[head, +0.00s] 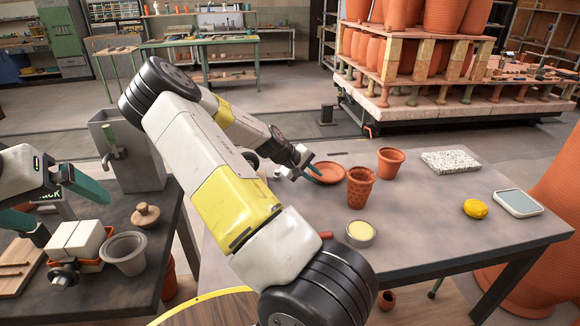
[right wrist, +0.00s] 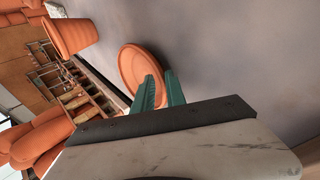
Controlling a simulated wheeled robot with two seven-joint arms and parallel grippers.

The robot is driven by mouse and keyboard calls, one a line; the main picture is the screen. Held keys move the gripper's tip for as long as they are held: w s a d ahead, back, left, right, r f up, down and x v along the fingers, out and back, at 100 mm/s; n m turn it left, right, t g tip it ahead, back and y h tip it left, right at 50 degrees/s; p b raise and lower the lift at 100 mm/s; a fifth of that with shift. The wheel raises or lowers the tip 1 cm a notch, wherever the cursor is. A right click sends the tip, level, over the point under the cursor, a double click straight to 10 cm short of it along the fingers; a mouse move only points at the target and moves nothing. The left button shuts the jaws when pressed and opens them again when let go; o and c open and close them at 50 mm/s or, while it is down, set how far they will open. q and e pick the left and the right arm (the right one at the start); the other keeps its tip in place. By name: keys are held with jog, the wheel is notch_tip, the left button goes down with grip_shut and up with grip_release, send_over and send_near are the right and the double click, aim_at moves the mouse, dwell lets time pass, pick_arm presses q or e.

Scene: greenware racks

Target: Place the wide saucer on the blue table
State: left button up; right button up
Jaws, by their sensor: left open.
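The wide saucer (head: 326,173) is a shallow terracotta dish at the left part of the blue-grey table (head: 440,205). It also shows in the right wrist view (right wrist: 138,66). My right gripper (head: 302,166) reaches it from the left. In the right wrist view its teal fingers (right wrist: 160,88) are close together on either side of the saucer's rim and appear shut on it. Whether the saucer touches the tabletop or hangs just above it, I cannot tell. My left gripper (head: 68,212) is open over the dark table at the left, near a white block.
A patterned terracotta cup (head: 361,187) stands just right of the saucer, with a plain pot (head: 390,163) behind. A yellow-topped tin (head: 360,233), speckled slab (head: 450,161), yellow lump (head: 475,208) and pale tray (head: 518,203) are also there. A grey bowl (head: 124,252) stands on the dark table.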

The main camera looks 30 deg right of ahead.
jog(key=w+v, duration=0.1)
jog(key=v, duration=1)
jog(key=s+a+y, duration=0.1)
jog(key=s+a, duration=0.1)
jog(key=s+a+f+m+y, duration=0.1)
jog(key=s+a+y, duration=0.1)
jog(key=s+a+f+y, duration=0.1)
jog(key=s+a, duration=0.1)
jog(key=shift+a+f+m+g+y, duration=0.15)
jog(key=shift+f+m+g+y, duration=0.05)
jog(key=shift+m+g+y, duration=0.1)
jog(key=s+a+r+t+y, duration=0.3)
jog(key=s+a+r+y, duration=0.4)
jog(key=a+r, duration=0.6)
jog(key=s+a+r+n+t, duration=0.1)
jog(key=s+a+r+t, duration=0.2)
jog(key=s+r, duration=0.6)
jog(key=shift+s+a+r+h, duration=0.4)
jog(key=shift+s+a, duration=0.05)
jog(key=shift+s, duration=0.4)
